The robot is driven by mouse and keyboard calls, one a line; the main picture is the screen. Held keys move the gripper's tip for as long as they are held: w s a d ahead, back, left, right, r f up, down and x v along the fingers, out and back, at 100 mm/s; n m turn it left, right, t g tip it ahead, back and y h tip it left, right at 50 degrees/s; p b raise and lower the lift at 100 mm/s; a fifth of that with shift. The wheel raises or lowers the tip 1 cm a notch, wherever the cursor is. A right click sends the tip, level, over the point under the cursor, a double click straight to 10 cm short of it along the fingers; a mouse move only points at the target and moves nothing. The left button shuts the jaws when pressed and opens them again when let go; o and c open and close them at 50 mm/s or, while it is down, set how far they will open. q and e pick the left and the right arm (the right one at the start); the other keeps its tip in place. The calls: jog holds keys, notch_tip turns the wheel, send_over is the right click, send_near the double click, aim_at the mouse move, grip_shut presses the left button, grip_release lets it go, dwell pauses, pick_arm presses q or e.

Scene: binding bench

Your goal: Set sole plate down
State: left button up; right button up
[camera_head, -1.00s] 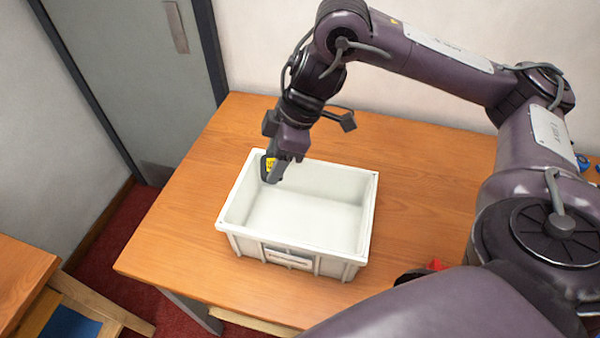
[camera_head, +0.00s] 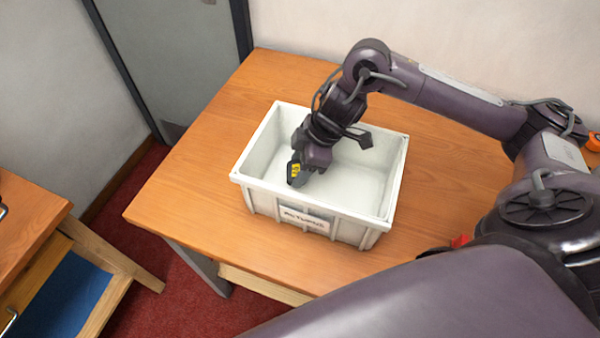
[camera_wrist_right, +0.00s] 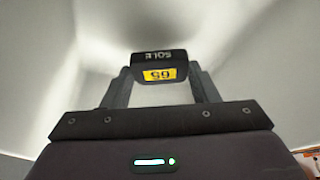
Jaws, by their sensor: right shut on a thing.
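The sole plate (camera_wrist_right: 158,66) is a dark block with the word SOLE on it and a yellow label. It shows between the fingers in the right wrist view, and in the head view (camera_head: 294,171) its yellow label is visible. My right gripper (camera_head: 301,176) is shut on it, inside the white crate (camera_head: 262,190), towards its left side. I cannot tell whether the plate touches the crate floor. The rest of the crate's visible floor is bare. My left gripper is not in view.
The crate stands on a wooden table (camera_head: 185,185) and has a label on its front wall. A red object (camera_head: 461,241) and an orange object (camera_head: 594,142) lie at the right. A second wooden bench with a blue-lined drawer (camera_head: 62,300) is at the lower left.

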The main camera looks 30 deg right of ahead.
jog(key=shift+f, duration=1.55)
jog(key=shift+f, duration=0.15)
jog(key=o, duration=1)
jog(key=v, duration=1.2)
jog(key=shift+r, duration=0.2)
